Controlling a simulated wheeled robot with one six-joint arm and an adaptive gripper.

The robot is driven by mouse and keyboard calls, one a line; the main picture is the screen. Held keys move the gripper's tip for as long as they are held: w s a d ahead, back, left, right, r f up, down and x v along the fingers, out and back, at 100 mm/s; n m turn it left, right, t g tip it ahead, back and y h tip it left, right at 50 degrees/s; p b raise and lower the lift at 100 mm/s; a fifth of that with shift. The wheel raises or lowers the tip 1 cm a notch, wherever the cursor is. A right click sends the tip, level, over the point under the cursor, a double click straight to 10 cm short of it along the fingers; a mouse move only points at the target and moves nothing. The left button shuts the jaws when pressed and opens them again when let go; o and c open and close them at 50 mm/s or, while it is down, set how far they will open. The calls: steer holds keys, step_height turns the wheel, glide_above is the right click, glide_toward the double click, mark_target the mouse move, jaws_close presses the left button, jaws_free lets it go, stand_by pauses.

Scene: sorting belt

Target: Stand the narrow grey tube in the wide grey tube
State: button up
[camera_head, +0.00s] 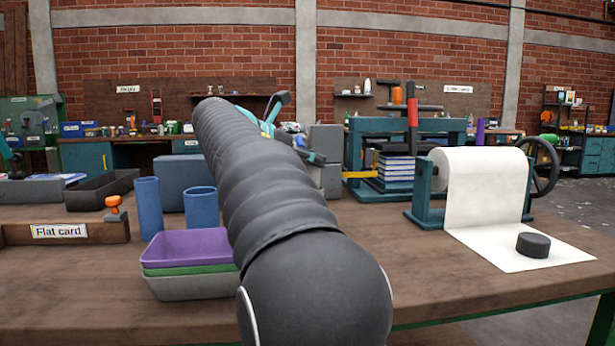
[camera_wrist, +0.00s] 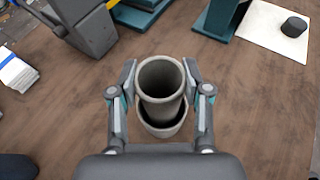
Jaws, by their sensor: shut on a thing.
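My gripper (camera_wrist: 159,82) is shut on the narrow grey tube (camera_wrist: 161,107) in the wrist view, one finger on each side near its open top. The wide grey tube (camera_wrist: 164,134) stands upright on the wooden table, directly under the narrow one. The narrow tube's lower end overlaps the wide tube's mouth, and a dark gap shows on the near side. The far rim is hidden, so I cannot tell how deep the narrow tube is, or whether it is inside.
Two blue tubes (camera_head: 149,208) and stacked trays (camera_head: 188,250) stand left of my arm. A paper roll (camera_head: 484,187) with a black puck (camera_head: 533,245) is at the right. A teal press (camera_head: 380,140) and grey blocks (camera_wrist: 88,30) stand behind. Bare tabletop surrounds the grey tubes.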

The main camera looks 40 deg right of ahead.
steer(key=shift+f+b, duration=0.35)
steer(key=shift+f, duration=1.45)
steer(key=o, duration=0.9)
steer(key=shift+r, duration=0.35)
steer(key=p+v, duration=0.2)
steer(key=v, duration=1)
